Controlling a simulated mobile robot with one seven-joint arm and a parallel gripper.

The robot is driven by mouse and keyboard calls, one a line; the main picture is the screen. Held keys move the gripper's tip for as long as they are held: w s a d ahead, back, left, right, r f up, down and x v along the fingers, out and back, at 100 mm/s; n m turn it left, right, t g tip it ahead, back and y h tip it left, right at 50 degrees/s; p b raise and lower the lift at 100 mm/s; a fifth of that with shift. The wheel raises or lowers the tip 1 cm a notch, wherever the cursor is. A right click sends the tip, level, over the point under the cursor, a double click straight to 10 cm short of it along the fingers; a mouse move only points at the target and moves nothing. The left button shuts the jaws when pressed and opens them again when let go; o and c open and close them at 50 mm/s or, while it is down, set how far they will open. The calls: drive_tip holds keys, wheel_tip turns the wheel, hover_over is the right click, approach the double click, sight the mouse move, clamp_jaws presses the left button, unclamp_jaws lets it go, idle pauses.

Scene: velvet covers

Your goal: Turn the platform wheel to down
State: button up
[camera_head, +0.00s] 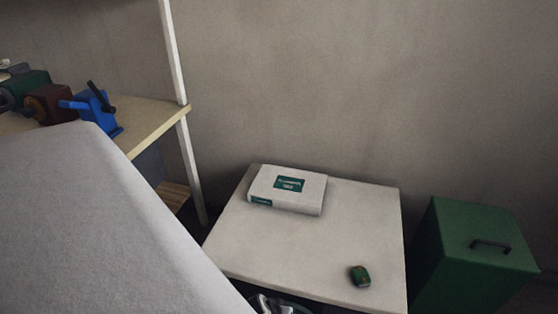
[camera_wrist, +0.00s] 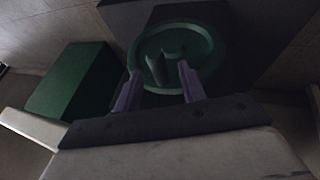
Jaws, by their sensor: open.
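The platform wheel (camera_wrist: 207,45) is a dark green round wheel with a raised rim and upright pieces at its middle. It is in the upper middle of the wrist view, against a dark panel (camera_wrist: 255,30). My gripper (camera_wrist: 159,70) is open, with its two purple fingers apart in front of the wheel's lower half. I cannot tell whether the fingertips touch it. In the head view only a dark curved edge and some light parts show at the bottom edge, too cut off to tell the wheel's setting.
A pale table (camera_head: 300,245) bears a white box (camera_head: 290,189) with green labels and a small green object (camera_head: 360,276). A green bin (camera_head: 475,250) with a dark handle stands at right. A shelf (camera_head: 150,125) at left holds a blue vise-like tool (camera_head: 97,110).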

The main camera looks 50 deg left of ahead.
drive_tip(key=v, duration=1.3)
